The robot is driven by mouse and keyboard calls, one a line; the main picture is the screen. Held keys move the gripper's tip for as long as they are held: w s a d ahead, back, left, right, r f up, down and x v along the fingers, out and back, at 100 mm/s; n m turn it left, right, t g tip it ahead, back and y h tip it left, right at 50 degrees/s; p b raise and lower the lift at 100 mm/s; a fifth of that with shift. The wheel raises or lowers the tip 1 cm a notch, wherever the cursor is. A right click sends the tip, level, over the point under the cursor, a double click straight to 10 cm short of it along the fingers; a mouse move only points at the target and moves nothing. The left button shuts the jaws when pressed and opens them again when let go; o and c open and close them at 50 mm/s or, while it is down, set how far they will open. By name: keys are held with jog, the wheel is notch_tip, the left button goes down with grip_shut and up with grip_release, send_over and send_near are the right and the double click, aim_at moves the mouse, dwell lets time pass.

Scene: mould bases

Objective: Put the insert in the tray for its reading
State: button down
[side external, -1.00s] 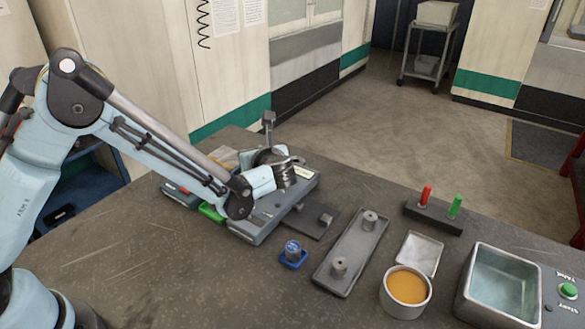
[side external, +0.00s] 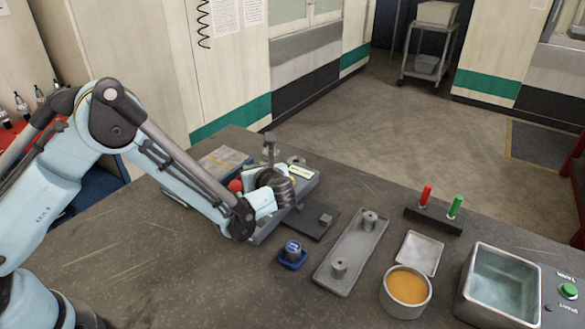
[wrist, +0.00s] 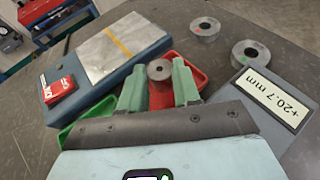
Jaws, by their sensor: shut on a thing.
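My gripper (wrist: 160,88) has green fingers shut on a grey cylindrical insert (wrist: 159,70) with a hole in its top face. In the wrist view the insert shows in front of a red tray (wrist: 192,76); its height over the tray is hard to tell. A green tray (wrist: 78,138) lies to the left, partly hidden by my gripper. The gauge display (wrist: 264,98) at the right reads +20.7 mm. In the side view my gripper is beside the grey gauge base (side external: 310,183), and the insert is hidden.
A blue-grey box (wrist: 130,38) with a metal top and red label stands behind the trays. Two grey rings (wrist: 205,29) lie at the back. A blue holder (side external: 292,257), a two-post plate (side external: 352,250), an orange-filled cup (side external: 405,288) and a water tank (side external: 500,287) stand to the right.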

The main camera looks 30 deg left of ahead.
jog(key=shift+f, duration=0.1)
jog(key=c, duration=0.8)
grip_release()
jog(key=shift+f, duration=0.1)
jog(key=shift+r, duration=0.4)
jog(key=v, duration=1.2)
jog(key=shift+r, duration=0.3)
